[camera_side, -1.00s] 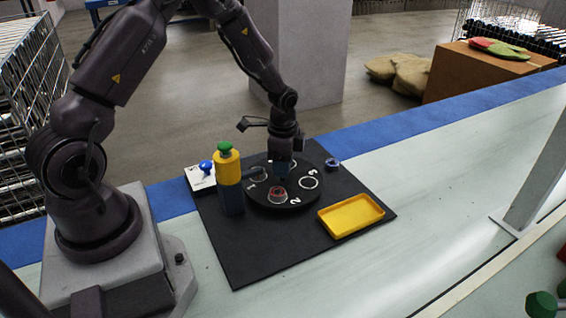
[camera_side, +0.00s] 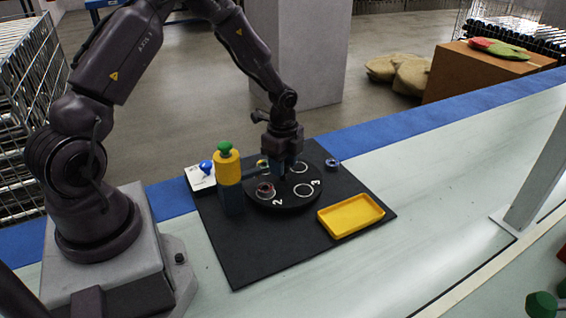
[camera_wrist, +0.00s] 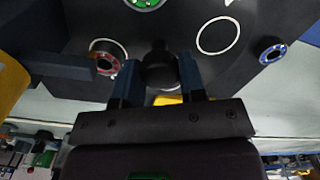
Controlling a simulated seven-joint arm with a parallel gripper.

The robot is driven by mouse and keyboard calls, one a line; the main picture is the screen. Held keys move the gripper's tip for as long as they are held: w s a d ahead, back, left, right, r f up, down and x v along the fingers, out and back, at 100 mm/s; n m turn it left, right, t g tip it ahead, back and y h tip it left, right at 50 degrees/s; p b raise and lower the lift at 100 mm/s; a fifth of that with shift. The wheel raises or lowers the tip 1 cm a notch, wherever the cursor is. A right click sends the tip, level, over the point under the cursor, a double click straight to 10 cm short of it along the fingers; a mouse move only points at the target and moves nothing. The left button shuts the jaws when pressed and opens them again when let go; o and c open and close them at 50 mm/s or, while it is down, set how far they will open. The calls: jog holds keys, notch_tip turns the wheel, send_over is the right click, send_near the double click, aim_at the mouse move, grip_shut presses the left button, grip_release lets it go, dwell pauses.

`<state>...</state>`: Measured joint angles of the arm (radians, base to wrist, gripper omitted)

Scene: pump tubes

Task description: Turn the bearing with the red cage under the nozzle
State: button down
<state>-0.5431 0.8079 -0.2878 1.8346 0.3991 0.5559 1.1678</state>
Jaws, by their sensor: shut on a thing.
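The bearing with the red cage (camera_side: 265,190) lies on the front left of the black round turntable (camera_side: 290,205). In the wrist view the red-caged bearing (camera_wrist: 108,55) shows just beyond the tip of the dark nozzle arm (camera_wrist: 60,66); I cannot tell whether it is exactly under it. The nozzle arm comes off a blue post with a yellow top (camera_side: 228,168). My gripper (camera_wrist: 158,75) is shut on the dark knob (camera_wrist: 157,62) in the turntable's middle. A green-caged bearing (camera_wrist: 145,3) is cut off at the wrist view's top edge.
A blue-caged bearing (camera_side: 333,164) lies off the turntable on the black mat (camera_side: 250,255). A yellow tray (camera_side: 350,215) stands at the front right. A white box with a blue knob (camera_side: 201,177) is behind the post. Empty white rings (camera_side: 303,190) mark the turntable's right side.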

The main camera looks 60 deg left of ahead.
jog(key=shift+m, duration=2.3)
jog(key=c, duration=0.7)
grip_release()
jog(key=shift+r, duration=0.1)
notch_tip(320, 180, up, 13)
